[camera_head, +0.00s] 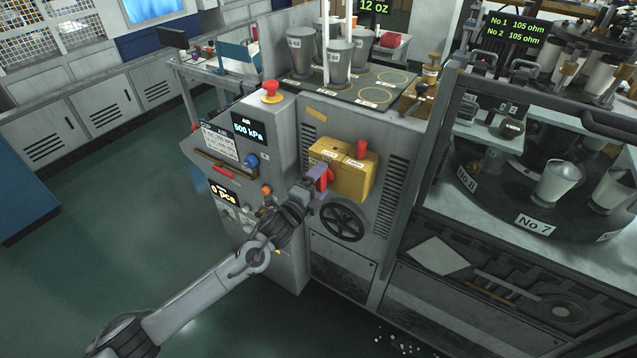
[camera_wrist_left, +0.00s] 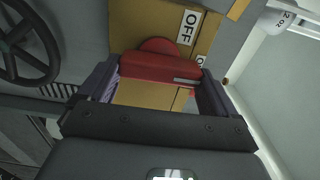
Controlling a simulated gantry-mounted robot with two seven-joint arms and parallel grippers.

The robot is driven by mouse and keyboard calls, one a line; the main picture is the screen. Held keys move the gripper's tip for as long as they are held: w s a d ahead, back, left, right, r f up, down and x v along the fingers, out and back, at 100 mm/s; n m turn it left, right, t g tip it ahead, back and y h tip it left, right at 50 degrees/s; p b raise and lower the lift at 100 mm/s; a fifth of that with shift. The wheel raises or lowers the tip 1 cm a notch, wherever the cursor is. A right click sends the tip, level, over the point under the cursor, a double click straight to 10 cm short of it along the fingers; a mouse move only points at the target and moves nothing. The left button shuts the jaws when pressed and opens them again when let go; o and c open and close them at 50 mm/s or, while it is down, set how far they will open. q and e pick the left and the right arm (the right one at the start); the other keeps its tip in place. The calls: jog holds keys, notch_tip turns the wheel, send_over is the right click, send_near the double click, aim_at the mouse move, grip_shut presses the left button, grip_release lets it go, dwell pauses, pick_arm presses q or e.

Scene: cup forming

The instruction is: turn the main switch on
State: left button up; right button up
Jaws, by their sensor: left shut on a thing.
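The main switch is a red handle on a yellow box (camera_head: 350,175) on the machine's front corner. In the left wrist view the red handle (camera_wrist_left: 160,67) lies across between my fingers, with the yellow box behind it and an OFF label (camera_wrist_left: 188,27) beside it. A second label next to it is partly cut off. My left gripper (camera_head: 314,187) is at the box's left side, shut on the red handle; its fingers (camera_wrist_left: 158,88) touch both ends of the handle. My right gripper is not in view.
A black handwheel (camera_head: 342,222) sits just below the box and also shows in the left wrist view (camera_wrist_left: 25,45). A control panel with a red mushroom button (camera_head: 271,90) and a 500 kPa display (camera_head: 245,128) is to the left. The floor at left is clear.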

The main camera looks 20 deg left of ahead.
pick_arm(q)
jog(key=shift+f, duration=0.1)
dwell(0.4)
jog(key=o, duration=0.7)
jog(key=shift+o, duration=0.2)
jog(key=shift+w, duration=0.1)
jog(key=p+v, duration=0.1)
jog(key=v, duration=1)
jog(key=shift+d, duration=0.1)
